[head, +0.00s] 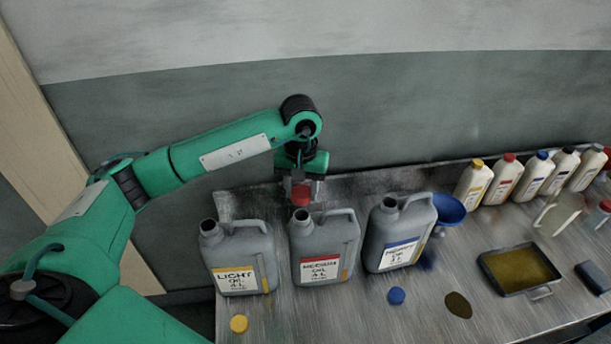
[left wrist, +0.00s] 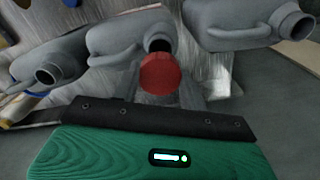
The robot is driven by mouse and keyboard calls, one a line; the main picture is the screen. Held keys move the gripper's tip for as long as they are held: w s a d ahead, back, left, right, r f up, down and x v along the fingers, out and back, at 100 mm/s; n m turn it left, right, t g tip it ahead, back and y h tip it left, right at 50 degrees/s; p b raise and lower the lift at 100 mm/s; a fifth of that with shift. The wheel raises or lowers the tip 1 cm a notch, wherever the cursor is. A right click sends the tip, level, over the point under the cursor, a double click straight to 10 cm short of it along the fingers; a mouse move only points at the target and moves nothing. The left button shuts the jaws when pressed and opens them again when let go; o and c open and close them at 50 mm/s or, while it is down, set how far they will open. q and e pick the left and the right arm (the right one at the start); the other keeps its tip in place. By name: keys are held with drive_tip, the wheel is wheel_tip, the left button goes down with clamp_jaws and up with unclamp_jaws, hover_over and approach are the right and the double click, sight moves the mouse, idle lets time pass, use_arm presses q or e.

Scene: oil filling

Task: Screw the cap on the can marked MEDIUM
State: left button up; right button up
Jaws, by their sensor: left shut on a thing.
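The can marked MEDIUM (head: 323,252) stands upright in the middle of three grey cans, with a red-edged label and an open neck. My left gripper (head: 300,184) is shut on a red cap (head: 301,195) and points down, just behind and above the MEDIUM can's neck. In the left wrist view the red cap (left wrist: 160,73) lies just below the open neck of the middle can (left wrist: 158,45), apart from it or barely overlapping; the exact gap cannot be told. My right gripper is not in view.
The LIGHT can (head: 238,258) and the blue-labelled can (head: 400,233) stand close on either side. A yellow cap (head: 239,324) and a blue cap (head: 396,296) lie in front. A blue funnel (head: 449,210), oil tray (head: 520,270) and several bottles are to the right.

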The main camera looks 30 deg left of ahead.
sight(301, 210)
use_arm(q)
drive_tip(key=shift+s+f, duration=0.25)
drive_tip(key=shift+f, duration=0.35)
drive_tip(key=shift+f+b, duration=0.5)
drive_tip(key=shift+f, duration=1.2)
drive_tip(key=shift+w, duration=0.1)
drive_tip(key=shift+f+b, duration=0.2)
drive_tip(key=shift+b, duration=0.45)
drive_tip(key=shift+f+b, duration=1.2)
drive_tip(key=shift+b, duration=0.5)
drive_tip(key=o, duration=1)
drive_tip(key=shift+r, duration=0.1)
drive_tip(key=shift+r, duration=0.1)
